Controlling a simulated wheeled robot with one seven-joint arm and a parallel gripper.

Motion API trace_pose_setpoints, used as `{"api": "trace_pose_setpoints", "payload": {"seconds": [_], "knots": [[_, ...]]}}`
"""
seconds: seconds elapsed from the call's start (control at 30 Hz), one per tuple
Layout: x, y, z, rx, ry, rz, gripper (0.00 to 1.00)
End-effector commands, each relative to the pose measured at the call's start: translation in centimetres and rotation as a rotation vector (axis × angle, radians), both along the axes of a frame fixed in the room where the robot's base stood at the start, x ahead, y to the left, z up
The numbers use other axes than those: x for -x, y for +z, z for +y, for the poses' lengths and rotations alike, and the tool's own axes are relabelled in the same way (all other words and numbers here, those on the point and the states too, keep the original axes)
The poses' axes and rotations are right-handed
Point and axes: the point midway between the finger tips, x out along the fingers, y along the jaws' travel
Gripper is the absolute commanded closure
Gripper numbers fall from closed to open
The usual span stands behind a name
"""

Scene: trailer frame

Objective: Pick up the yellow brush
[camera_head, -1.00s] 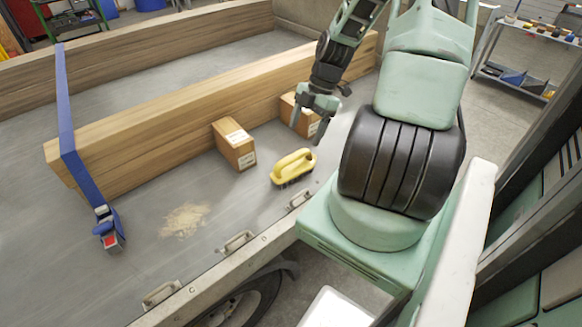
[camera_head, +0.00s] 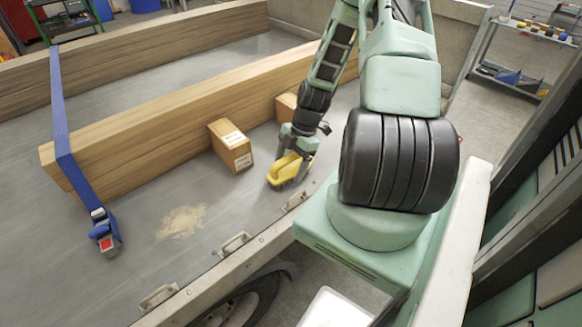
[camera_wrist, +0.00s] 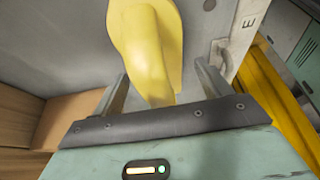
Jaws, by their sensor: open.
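The yellow brush (camera_head: 285,170) lies on the grey trailer bed near its side edge, with its dark bristles down. My gripper (camera_head: 291,158) is low over the brush, at its far end in the head view. In the wrist view the brush (camera_wrist: 150,50) fills the upper middle, and its handle reaches in between the two open fingers of my gripper (camera_wrist: 163,80). There is a gap between the handle and each finger. The gripper hides part of the brush in the head view.
A cardboard box (camera_head: 231,146) stands left of the brush, and another box (camera_head: 286,106) is partly hidden behind my arm. A long wooden beam (camera_head: 150,130) with a blue strap (camera_head: 62,120) lies behind. A sawdust pile (camera_head: 181,222) lies to the left. Metal handles (camera_head: 235,243) line the trailer edge.

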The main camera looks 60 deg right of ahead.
Motion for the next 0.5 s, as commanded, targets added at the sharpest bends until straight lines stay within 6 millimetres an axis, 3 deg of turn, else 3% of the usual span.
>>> {"api": "trace_pose_setpoints", "payload": {"seconds": [0.13,0.33,0.5], "knots": [[-0.02,0.02,-0.01,0.000,0.000,0.000,0.23],[-0.01,0.03,0.00,0.000,0.000,0.000,0.74],[-0.02,0.05,-0.01,0.000,0.000,0.000,0.75]]}}
